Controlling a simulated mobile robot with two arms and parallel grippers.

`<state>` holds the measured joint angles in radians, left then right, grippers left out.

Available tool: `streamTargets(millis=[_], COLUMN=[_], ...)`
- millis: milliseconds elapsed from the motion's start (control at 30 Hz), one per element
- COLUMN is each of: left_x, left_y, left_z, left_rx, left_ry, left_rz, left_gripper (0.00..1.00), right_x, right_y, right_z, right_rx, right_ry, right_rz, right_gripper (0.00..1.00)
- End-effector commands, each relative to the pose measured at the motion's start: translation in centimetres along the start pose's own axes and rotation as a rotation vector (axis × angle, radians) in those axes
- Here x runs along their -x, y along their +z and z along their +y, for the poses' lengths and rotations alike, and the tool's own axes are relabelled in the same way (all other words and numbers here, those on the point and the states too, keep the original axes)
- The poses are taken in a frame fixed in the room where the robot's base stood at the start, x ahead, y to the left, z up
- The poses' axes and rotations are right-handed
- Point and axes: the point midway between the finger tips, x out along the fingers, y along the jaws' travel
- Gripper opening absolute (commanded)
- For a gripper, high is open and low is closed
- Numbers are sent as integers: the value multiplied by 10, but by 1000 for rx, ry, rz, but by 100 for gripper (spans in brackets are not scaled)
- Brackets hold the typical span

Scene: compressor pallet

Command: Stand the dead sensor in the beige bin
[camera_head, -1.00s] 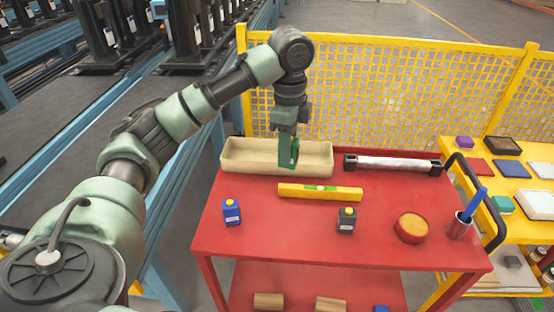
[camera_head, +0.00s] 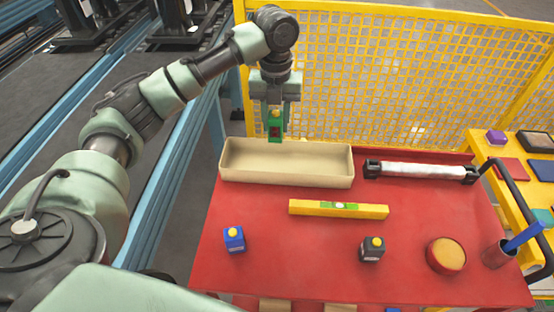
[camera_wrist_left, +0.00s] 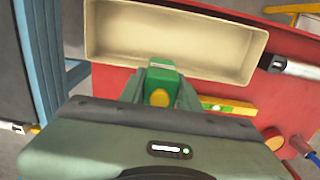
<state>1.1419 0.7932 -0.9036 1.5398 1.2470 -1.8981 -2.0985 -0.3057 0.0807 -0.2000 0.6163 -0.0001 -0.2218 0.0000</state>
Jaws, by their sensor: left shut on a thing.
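My left gripper (camera_head: 275,132) is shut on a green sensor (camera_head: 274,121) with a yellow knob. In the head view it hangs over the back rim of the beige bin, left of the bin's middle. The sensor (camera_wrist_left: 161,84) also shows between the fingers in the left wrist view, with its knob toward the camera. The beige bin (camera_head: 290,176) is long, shallow and open, and its visible floor is empty. It also shows in the left wrist view (camera_wrist_left: 262,55), beyond the sensor. The sensor looks raised clear of the bin. My right gripper is not in view.
A yellow mesh fence (camera_head: 400,80) stands behind.

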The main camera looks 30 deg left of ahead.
Motion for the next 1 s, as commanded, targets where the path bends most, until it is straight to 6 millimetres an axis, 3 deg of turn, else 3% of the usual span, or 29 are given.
streamTargets(millis=[200,400,567,800,1000], left_x=[-59,-98,-111,-144,-151], left_y=[-1,0,0,0,0], left_z=[1,1,0,0,0], left_rx=[1,2,2,3,2], left_ry=[2,1,0,0,-1], left_rz=[3,1,0,1,-2], left_gripper=[0,0,0,0,0], right_x=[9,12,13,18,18], right_y=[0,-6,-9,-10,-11], right_z=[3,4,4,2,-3], right_rx=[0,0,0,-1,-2], right_ry=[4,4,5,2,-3], right_rz=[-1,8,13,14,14], right_gripper=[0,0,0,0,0])
